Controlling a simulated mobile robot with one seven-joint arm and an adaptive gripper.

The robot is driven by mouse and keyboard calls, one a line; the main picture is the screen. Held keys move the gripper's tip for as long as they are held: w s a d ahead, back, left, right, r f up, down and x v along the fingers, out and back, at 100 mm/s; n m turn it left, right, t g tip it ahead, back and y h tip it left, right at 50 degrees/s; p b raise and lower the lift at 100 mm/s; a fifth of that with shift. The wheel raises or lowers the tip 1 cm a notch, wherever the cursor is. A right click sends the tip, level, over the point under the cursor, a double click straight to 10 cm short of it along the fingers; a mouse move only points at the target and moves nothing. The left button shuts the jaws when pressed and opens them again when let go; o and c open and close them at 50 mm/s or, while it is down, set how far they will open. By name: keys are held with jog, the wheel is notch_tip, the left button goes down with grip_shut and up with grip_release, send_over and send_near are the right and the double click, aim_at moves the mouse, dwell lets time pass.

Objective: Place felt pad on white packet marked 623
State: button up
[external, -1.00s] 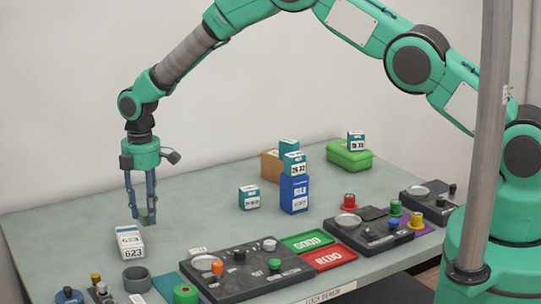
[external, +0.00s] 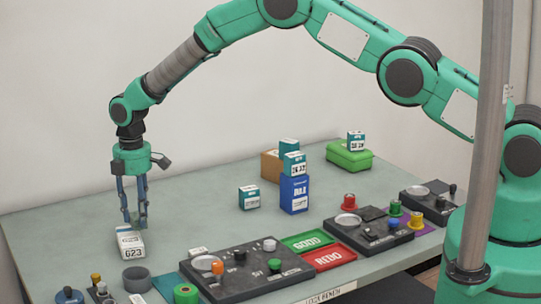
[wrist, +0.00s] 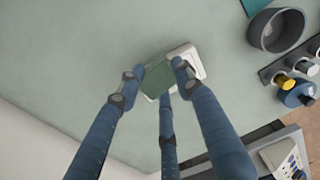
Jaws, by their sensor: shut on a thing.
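A white packet marked 623 (external: 131,246) lies on the bench near its left front. My gripper (external: 132,224) points down directly above the packet's back part, its fingertips close to the packet's top. In the wrist view, a dark green felt pad (wrist: 157,79) is held between the blue fingertips of my gripper (wrist: 155,74). The pad overlaps the white packet (wrist: 189,54), which shows partly behind it and one finger. I cannot tell whether the pad touches the packet.
A grey round cup (external: 136,278) stands just in front of the packet. A dark control panel (external: 243,273) with knobs lies to the right. Stacked boxes (external: 294,193) stand further back. The bench behind and left of the packet is clear.

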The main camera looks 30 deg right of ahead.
jog(key=shift+f, duration=0.9)
jog(key=shift+f, duration=0.2)
jog(key=o, duration=0.9)
jog(key=shift+r, duration=0.15)
notch_tip(320, 180, up, 12)
dwell(0.3)
jog(key=shift+r, duration=0.1)
